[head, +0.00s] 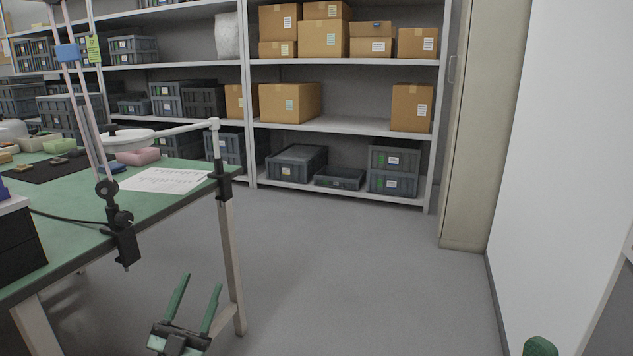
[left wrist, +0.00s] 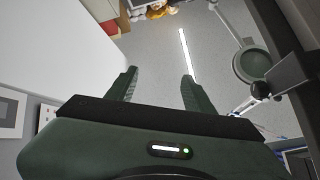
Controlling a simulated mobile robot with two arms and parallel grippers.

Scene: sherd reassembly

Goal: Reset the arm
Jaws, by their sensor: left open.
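My left gripper (head: 196,296) is at the bottom of the head view, beside the green table's right leg. Its two green fingers are spread and point upward, with nothing between them. In the left wrist view the same open fingers (left wrist: 158,84) stand against a grey surface with a long bright light strip. A small green rounded piece (head: 540,346) shows at the bottom right edge of the head view; I cannot tell whether it is part of my right gripper.
The green table (head: 180,199) with a clamped lamp arm (head: 217,150) stands at left. A paper sheet (head: 165,180) lies on it. Shelves (head: 340,126) with cardboard boxes and grey crates line the back. A cabinet (head: 480,130) and white wall panel (head: 565,150) stand at right. The middle floor is clear.

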